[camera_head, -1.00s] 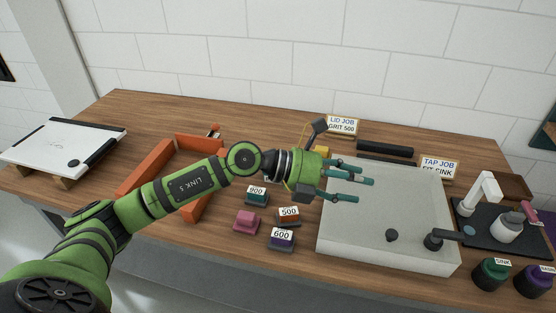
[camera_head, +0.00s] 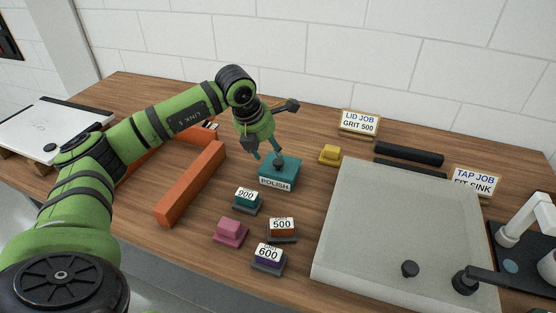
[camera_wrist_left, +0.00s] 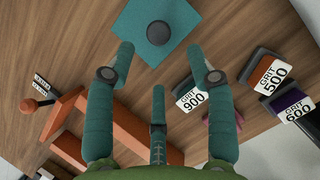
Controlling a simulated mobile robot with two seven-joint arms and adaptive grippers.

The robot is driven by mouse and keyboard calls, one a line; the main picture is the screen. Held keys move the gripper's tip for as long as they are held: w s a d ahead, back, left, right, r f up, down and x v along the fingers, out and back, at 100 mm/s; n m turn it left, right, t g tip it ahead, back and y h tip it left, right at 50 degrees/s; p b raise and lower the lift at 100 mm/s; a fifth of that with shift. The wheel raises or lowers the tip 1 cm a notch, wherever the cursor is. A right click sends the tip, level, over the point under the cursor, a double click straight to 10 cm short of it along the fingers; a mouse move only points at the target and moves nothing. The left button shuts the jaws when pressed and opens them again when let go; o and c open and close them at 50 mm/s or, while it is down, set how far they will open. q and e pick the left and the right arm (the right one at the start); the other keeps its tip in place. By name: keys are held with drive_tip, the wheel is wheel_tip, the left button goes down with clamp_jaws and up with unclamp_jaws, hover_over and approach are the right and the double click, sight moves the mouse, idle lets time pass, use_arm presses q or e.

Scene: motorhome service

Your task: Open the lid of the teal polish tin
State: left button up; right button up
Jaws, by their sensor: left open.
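The teal polish tin (camera_head: 277,178) is a square box with a white POLISH label on its front, standing on the wooden bench. Its flat teal lid (camera_wrist_left: 138,28) is closed and carries a round dark knob (camera_wrist_left: 158,34), clear in the left wrist view. My left gripper (camera_head: 267,155) points down over the tin, its fingers spread around the knob's place; the head view does not settle whether they touch the lid. In the left wrist view the fingers are open and empty, with the knob ahead of them. My right gripper is not in view.
Sanding blocks marked 900 (camera_head: 246,199), 500 (camera_head: 282,229) and 600 (camera_head: 268,258) and a pink block (camera_head: 231,231) stand in front of the tin. An orange frame (camera_head: 190,185) is left, a yellow block (camera_head: 330,155) behind right, a pale slab (camera_head: 380,225) right.

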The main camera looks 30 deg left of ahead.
sight(277, 162)
use_arm(q)
drive_tip(key=x, duration=0.2)
drive_tip(key=p+x, duration=0.1)
drive_tip(key=x, duration=0.2)
drive_tip(key=shift+w+f, duration=0.15)
drive_tip(key=shift+w, duration=0.15)
drive_tip(key=shift+d+f+p, duration=0.1)
drive_tip(key=shift+f+p, duration=0.2)
drive_tip(key=shift+f, duration=0.15)
drive_tip(key=shift+w, duration=0.1)
clamp_jaws()
